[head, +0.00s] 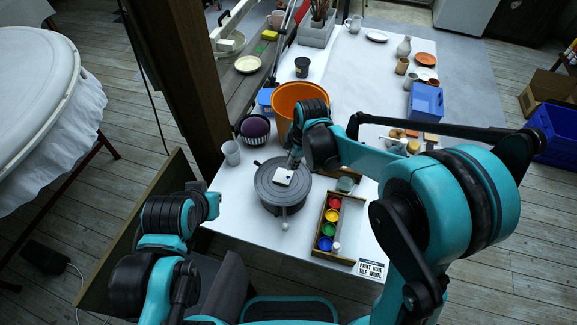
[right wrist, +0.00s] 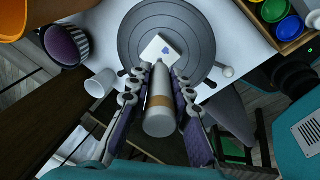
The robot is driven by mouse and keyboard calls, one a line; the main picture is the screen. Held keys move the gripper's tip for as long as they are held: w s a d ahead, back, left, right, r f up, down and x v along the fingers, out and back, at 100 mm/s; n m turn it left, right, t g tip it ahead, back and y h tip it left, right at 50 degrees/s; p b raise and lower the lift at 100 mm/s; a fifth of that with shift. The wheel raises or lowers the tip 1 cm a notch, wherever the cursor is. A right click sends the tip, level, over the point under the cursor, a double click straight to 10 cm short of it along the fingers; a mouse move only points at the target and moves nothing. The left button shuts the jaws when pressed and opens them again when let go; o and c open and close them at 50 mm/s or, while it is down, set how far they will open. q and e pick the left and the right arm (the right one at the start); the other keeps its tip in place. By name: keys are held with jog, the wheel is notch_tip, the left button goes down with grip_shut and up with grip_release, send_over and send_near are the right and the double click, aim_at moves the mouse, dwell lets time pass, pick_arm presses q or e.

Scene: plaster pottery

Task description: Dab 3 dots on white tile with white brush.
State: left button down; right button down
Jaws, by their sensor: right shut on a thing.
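The white tile (head: 281,176) lies on the round grey turntable (head: 268,198). In the right wrist view the tile (right wrist: 152,47) carries a small blue mark (right wrist: 166,50) near its middle; I cannot tell whether it is one dot or several touching. My right gripper (head: 293,161) is over the tile's far edge. In the wrist view its fingers are shut around the white brush (right wrist: 159,121), which has a tan band and points toward the tile. I cannot tell whether its tip touches. My left gripper (head: 212,204) is left of the turntable, its fingers unclear.
A wooden tray (head: 318,246) of red, yellow, green and blue paint pots stands right of the turntable. An orange bucket (head: 288,97) is behind it.

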aim_at(289, 160)
jog(key=shift+w+a+f+t+y+b, duration=0.3)
jog(key=shift+f+b, duration=0.3)
jog(key=shift+b, duration=1.5)
jog(key=shift+w+a+f+t+y+b, duration=0.2)
jog(key=shift+w+f+t+y+b, duration=0.3)
jog(key=shift+b, duration=1.9)
jog(key=shift+a, duration=0.1)
jog(key=shift+f, duration=0.1)
jog(key=shift+f+b, duration=0.8)
jog(key=shift+f, duration=0.1)
jog(key=shift+f+b, duration=0.3)
jog(key=shift+f, duration=0.15)
notch_tip(289, 160, up, 5)
jog(key=p, duration=0.3)
jog(key=shift+f+p, duration=0.15)
jog(key=shift+p, duration=0.25)
jog(key=shift+f, duration=0.1)
